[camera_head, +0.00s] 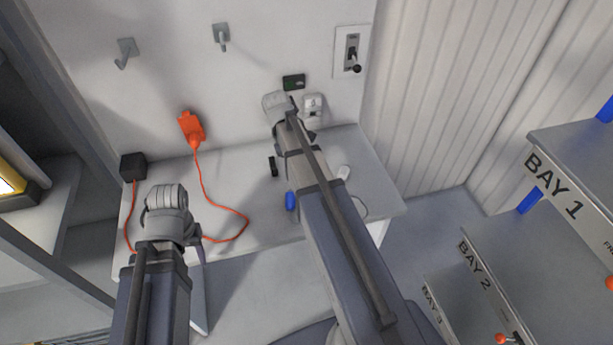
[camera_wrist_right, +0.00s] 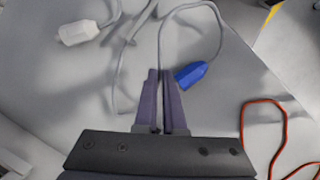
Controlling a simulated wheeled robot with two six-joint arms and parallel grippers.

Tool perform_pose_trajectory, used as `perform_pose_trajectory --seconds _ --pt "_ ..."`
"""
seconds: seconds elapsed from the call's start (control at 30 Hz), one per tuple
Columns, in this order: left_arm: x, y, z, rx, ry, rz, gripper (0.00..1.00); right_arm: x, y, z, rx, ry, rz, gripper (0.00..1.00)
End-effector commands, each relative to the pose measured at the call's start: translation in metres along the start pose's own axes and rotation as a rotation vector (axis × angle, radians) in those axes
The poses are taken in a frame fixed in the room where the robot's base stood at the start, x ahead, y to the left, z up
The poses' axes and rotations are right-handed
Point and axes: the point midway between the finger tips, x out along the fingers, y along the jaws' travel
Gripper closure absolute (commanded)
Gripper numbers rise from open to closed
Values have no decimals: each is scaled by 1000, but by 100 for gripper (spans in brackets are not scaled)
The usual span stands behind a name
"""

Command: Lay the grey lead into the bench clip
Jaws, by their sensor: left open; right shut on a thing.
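The grey lead (camera_wrist_right: 160,38) runs in loops over the pale bench in the right wrist view. My right gripper (camera_wrist_right: 161,73) is shut on it, with the strand passing between the narrow fingers. A blue plug (camera_wrist_right: 190,75) lies just right of the fingertips and a white connector (camera_wrist_right: 78,33) at upper left. A small black piece (camera_head: 273,167) on the bench may be the bench clip. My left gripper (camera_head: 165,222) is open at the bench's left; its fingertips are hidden.
An orange cord (camera_head: 226,238) runs over the bench (camera_head: 240,180) from an orange plug (camera_head: 191,128) at the wall. A black box (camera_head: 133,166) stands at the back left corner. Labelled bay shelves (camera_head: 570,150) stand to the right. The bench middle is mostly clear.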

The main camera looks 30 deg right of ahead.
Motion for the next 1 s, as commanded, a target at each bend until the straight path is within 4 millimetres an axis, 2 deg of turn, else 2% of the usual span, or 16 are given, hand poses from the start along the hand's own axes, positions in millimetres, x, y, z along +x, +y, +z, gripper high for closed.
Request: perform_pose_trajectory --seconds 1.0 --pt "0 0 0 0 0 0 50 -28 -7 -74 -201 0 74 100"
